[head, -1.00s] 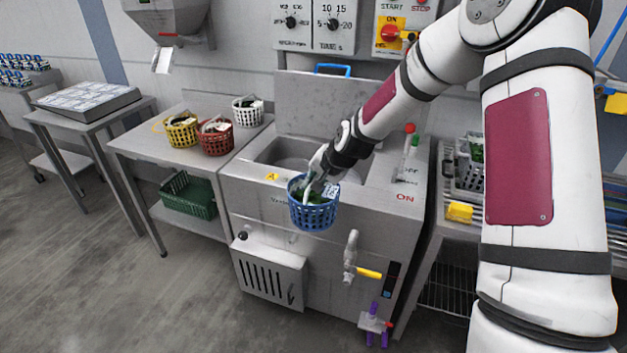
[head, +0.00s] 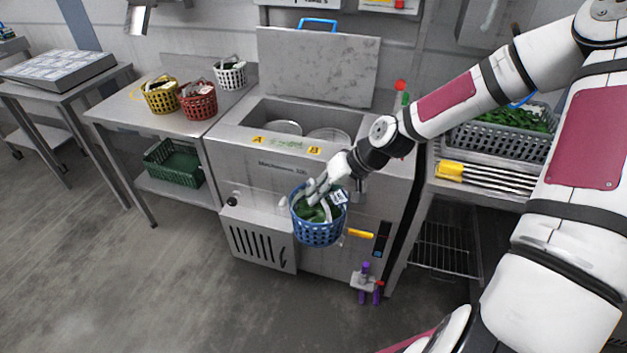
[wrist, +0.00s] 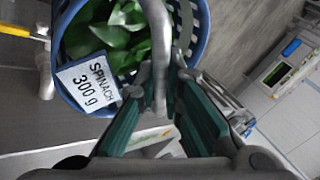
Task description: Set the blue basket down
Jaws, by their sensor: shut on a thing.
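The blue basket (head: 318,228) hangs in the air in front of the washing machine in the head view. It holds green leaves, and a white card on it reads "SPINACH 300 g" (wrist: 88,84) in the wrist view. My gripper (head: 322,188) is above the basket, shut on its handle. In the wrist view the handle (wrist: 158,50) runs between the fingers of my gripper (wrist: 158,95). The basket looks roughly upright. Its underside is hidden in the wrist view.
The washing machine (head: 228,133) has an open lid and two round openings marked A and B. A steel table (head: 130,112) at left bears yellow (head: 161,97), red (head: 198,103) and white (head: 230,74) baskets. A grey crate of greens (head: 490,137) stands at right.

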